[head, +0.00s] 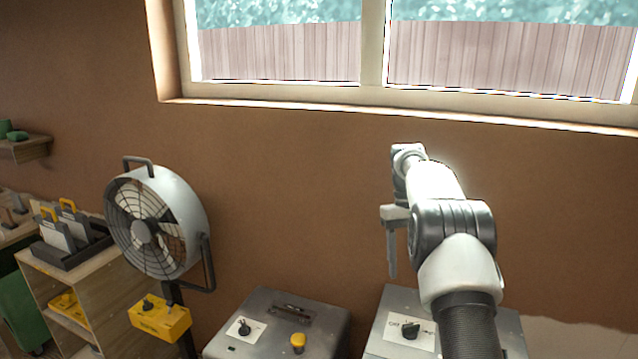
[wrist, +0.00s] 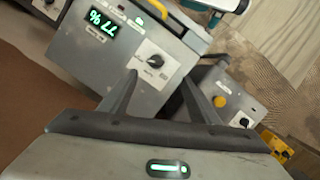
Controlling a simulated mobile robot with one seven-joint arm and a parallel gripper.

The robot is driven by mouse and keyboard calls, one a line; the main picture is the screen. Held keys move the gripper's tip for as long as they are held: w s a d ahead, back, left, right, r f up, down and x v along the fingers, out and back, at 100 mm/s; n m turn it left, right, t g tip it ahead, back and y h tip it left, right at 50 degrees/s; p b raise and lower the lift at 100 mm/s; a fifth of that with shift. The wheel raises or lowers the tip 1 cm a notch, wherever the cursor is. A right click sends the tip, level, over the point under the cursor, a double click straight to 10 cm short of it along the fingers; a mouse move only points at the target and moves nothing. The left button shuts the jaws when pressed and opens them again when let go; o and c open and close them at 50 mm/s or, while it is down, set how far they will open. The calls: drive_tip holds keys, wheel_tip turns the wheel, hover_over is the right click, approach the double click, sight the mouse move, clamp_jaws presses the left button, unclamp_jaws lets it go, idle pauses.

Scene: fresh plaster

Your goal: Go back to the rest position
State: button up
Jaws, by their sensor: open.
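My gripper (head: 391,245) hangs fingers-down at the end of my raised arm in the head view, in front of the brown wall and below the window. It is empty. In the wrist view my gripper (wrist: 160,90) shows two dark fingers spread apart, with a grey box (wrist: 85,60) beyond them. That box has a green display reading 77 %, a dial and a yellow handle. The fingers appear apart from the box.
Two grey boxes with knobs stand below: one left (head: 325,325) with a yellow button, one right (head: 400,300) under my gripper. A fan (head: 150,225) with a yellow control box (head: 160,320) stands left, beside a wooden shelf (head: 115,310). The wall space around my arm is clear.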

drive_tip(key=s+a+r+t+p, duration=0.1)
drive_tip(key=s+a+r+t, duration=0.15)
drive_tip(key=s+r, duration=0.6)
drive_tip(key=s+a+r+t, duration=0.2)
drive_tip(key=s+a+r, duration=0.2)
drive_tip(key=s+r, duration=0.45)
drive_tip(key=s+a+f+t, duration=0.1)
drive_tip(key=s+t, duration=0.1)
drive_tip(key=s, duration=0.7)
drive_tip(key=s+a+f+m+t+p, duration=0.1)
drive_tip(key=s+a+t, duration=0.1)
drive_tip(key=s, duration=0.7)
drive_tip(key=shift+a+y, duration=0.3)
drive_tip(key=shift+s, duration=0.1)
